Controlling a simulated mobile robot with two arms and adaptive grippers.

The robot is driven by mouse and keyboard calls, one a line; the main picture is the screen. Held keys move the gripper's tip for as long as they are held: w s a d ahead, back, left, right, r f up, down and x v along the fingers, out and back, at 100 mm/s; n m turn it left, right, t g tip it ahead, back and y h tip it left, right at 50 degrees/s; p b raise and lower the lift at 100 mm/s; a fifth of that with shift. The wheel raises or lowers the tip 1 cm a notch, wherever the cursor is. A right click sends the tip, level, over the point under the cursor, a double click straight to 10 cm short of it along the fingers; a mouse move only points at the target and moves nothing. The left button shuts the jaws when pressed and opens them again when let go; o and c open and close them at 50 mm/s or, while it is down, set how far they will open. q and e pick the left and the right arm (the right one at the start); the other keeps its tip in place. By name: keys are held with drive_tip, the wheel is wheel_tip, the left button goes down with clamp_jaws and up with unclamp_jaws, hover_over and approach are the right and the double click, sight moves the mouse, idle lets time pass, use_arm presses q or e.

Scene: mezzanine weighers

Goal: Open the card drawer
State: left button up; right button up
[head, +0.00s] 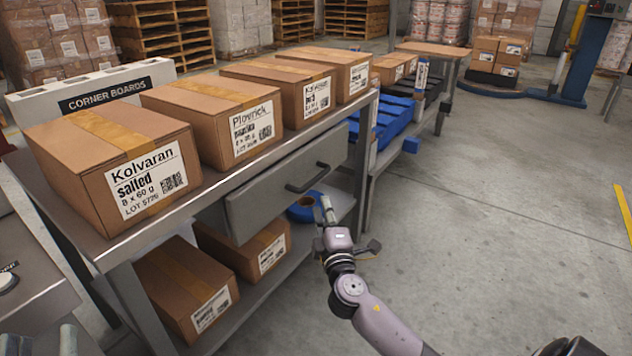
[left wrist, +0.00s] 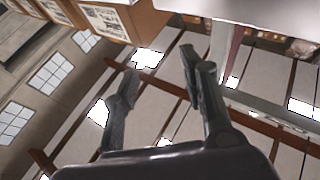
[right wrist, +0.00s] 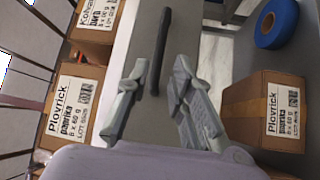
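The card drawer (head: 270,195) has a grey front under the tabletop, with a dark bar handle (head: 308,179). It looks shut or nearly so. In the right wrist view the handle (right wrist: 161,50) lies ahead, lined up between the fingertips in the picture. My right gripper (head: 347,229) is open and empty, in front of and below the handle, apart from it in the head view. It also shows in the right wrist view (right wrist: 157,78). My left gripper (head: 40,343) is at the bottom left corner, open and empty in the left wrist view (left wrist: 160,75).
Several cartons stand on the tabletop (head: 225,185) above the drawer, the Kolvaran carton (head: 115,165) nearest. Cartons (head: 190,285) and a blue tape roll (head: 303,208) sit on the lower shelf. A corner boards bin (head: 40,103) stands behind. The floor (head: 500,220) to the right is clear.

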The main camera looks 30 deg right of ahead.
sight(316, 179)
drive_tip(key=shift+b+x, duration=0.8)
drive_tip(key=shift+x, duration=5.05)
use_arm(q)
drive_tip(key=s+r+t+h, duration=0.1)
drive_tip(key=s+r+t, duration=0.3)
drive_tip(key=r, duration=0.1)
drive_tip(key=shift+r+h, duration=0.25)
drive_tip(key=shift+h, duration=0.05)
drive_tip(key=shift+s+a, duration=0.1)
use_arm(e)
drive_tip(key=shift+f, duration=0.1)
clamp_jaws()
